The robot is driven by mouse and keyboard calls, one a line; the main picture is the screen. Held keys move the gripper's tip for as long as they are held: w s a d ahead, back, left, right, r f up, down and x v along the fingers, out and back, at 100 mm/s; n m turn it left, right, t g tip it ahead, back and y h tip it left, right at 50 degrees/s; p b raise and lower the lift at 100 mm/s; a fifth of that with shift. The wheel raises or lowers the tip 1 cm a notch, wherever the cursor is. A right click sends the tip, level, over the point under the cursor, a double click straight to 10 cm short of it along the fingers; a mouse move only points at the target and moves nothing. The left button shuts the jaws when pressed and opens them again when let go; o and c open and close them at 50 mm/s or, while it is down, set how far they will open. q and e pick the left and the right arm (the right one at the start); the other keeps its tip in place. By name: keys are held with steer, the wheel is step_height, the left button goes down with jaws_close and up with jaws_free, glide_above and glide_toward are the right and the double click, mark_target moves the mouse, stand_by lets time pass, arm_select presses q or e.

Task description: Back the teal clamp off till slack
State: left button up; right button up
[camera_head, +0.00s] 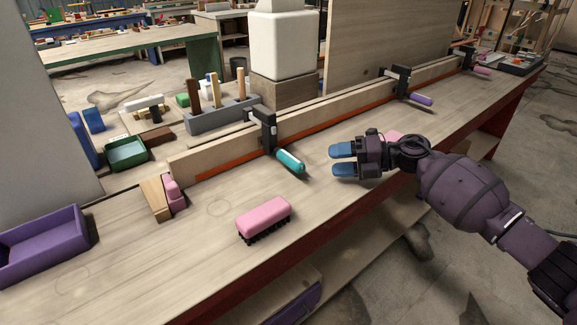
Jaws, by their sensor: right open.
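The teal clamp handle (290,161) slants down from the black clamp body (265,128), which grips the long wooden stringer (225,151) on the bench. Whether the clamp is tight or slack does not show. My right gripper (342,160), with blue fingertips, is open and empty over the bench. It is to the right of the teal handle and apart from it, with its fingers pointing left toward it. My left gripper is not in the view.
A pink brush (263,217) lies in front of the teal handle. A purple tray (42,243) is at the left. Clamps with a purple handle (420,99) and a pink handle (481,71) sit farther along. A grey tool block (220,115) stands behind the stringer.

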mark_target(295, 163)
steer(key=shift+w+a+f, duration=0.1)
steer(key=shift+w+a, duration=0.05)
steer(key=shift+a, duration=0.45)
steer(key=b+x, duration=0.1)
steer(key=x, duration=0.7)
steer(key=shift+a+f, duration=0.2)
steer(key=shift+a, duration=0.1)
steer(key=shift+w+a, duration=0.1)
steer(key=shift+a, duration=0.25)
steer(key=c, duration=0.9)
steer(key=shift+r, duration=0.1)
